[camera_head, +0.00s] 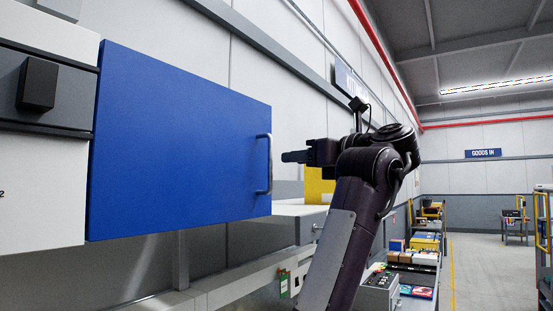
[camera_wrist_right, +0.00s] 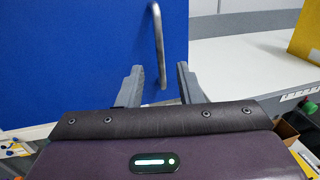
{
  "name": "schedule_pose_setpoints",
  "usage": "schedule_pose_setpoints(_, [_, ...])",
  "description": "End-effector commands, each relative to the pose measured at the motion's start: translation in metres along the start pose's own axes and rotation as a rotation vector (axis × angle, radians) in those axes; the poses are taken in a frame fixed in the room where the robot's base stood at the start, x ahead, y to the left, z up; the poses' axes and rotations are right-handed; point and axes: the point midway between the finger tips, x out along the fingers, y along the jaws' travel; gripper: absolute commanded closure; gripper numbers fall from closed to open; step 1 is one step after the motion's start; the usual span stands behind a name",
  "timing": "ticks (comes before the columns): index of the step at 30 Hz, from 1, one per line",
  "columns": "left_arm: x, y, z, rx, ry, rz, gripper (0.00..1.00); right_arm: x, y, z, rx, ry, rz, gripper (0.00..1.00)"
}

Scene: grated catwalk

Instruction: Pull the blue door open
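The blue door (camera_head: 175,145) is a flat panel at the left of the head view, roughly in line with the cabinet front beside it. It fills the left of the wrist view (camera_wrist_right: 75,60). Its upright metal bar handle (camera_head: 264,165) is near the door's right edge. My right gripper (camera_head: 295,156) is right of the handle in the head view, apart from it. In the wrist view its two fingers (camera_wrist_right: 160,82) are spread, with the handle (camera_wrist_right: 158,40) showing ahead between them, not gripped. My left gripper is not in view.
A grey-white cabinet section with a dark block (camera_head: 38,84) adjoins the door's left. A pale worktop (camera_head: 300,208) with a yellow object (camera_head: 318,188) is right of the door. Below and right are a small control box (camera_head: 378,291) and cluttered benches. An aisle lies far right.

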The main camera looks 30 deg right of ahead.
Motion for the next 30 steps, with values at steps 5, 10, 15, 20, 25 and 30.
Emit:
schedule_pose_setpoints(5, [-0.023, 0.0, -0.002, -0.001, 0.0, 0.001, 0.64, 0.031, 0.002, 0.004, -0.001, 0.006, 0.005, 0.67])
schedule_pose_setpoints(10, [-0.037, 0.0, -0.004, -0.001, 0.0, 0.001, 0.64, 0.056, 0.001, 0.003, -0.003, 0.005, 0.002, 0.67])
schedule_pose_setpoints(15, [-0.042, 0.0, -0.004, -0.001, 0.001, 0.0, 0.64, 0.068, 0.0, 0.001, -0.005, 0.003, -0.001, 0.67])
schedule_pose_setpoints(20, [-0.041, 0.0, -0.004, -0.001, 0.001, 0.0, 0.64, 0.07, 0.0, -0.001, -0.006, 0.003, -0.001, 0.67])
schedule_pose_setpoints(25, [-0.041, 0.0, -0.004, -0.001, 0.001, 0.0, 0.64, 0.07, 0.0, -0.001, -0.006, 0.003, -0.001, 0.74])
schedule_pose_setpoints(30, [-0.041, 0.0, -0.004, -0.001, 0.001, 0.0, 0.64, 0.07, 0.0, -0.001, -0.006, 0.003, -0.002, 0.96])
